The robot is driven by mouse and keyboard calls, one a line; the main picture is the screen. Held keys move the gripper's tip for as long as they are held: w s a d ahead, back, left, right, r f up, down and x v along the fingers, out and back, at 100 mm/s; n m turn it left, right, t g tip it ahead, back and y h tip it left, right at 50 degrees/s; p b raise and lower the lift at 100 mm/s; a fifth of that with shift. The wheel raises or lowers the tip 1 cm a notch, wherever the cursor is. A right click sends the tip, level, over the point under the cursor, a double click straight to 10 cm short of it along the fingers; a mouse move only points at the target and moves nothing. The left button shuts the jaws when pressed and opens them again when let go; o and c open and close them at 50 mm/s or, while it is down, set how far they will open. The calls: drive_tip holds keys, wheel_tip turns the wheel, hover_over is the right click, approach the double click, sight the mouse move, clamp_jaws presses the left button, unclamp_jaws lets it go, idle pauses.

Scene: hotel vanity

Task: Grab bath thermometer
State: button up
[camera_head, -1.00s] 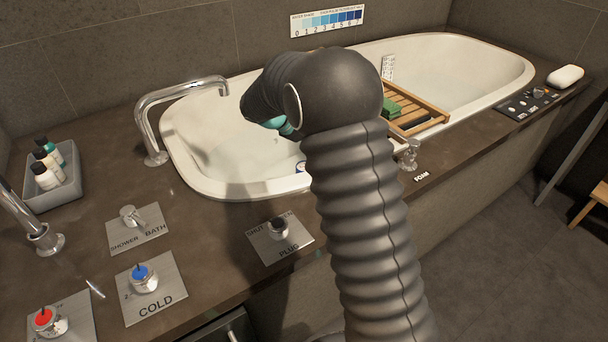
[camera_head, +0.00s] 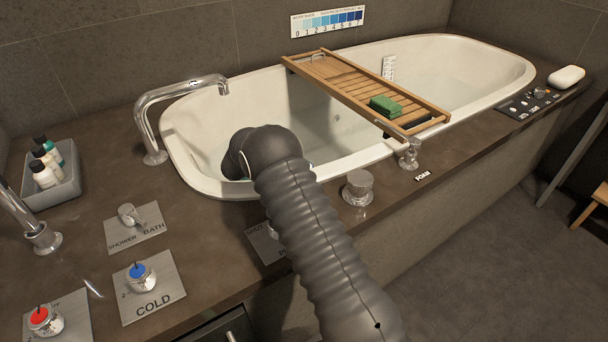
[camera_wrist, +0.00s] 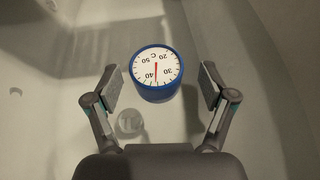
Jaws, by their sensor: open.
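The bath thermometer (camera_wrist: 156,72) is a round blue cup shape with a white dial, a red needle and numbers around 20 to 50. In the wrist view it is inside the tub, just ahead of my gripper and between the lines of its fingers. My gripper (camera_wrist: 158,88) is open, one finger on each side of the thermometer, with gaps visible on both sides. In the head view my arm reaches over the near left part of the white bathtub (camera_head: 455,62), and it hides the thermometer and the fingers.
A wooden bath tray (camera_head: 340,82) with a green item (camera_head: 386,106) spans the tub to the right. The tub spout (camera_head: 180,88) arches over the left end. Knobs and a toiletries tray (camera_head: 66,186) stand on the counter. A drain (camera_wrist: 130,122) shows on the tub floor.

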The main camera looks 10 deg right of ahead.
drive_tip(key=shift+w+x, duration=0.2)
drive_tip(key=shift+x, duration=2.5)
drive_tip(key=shift+r, duration=0.1)
drive_tip(key=c, duration=1.3)
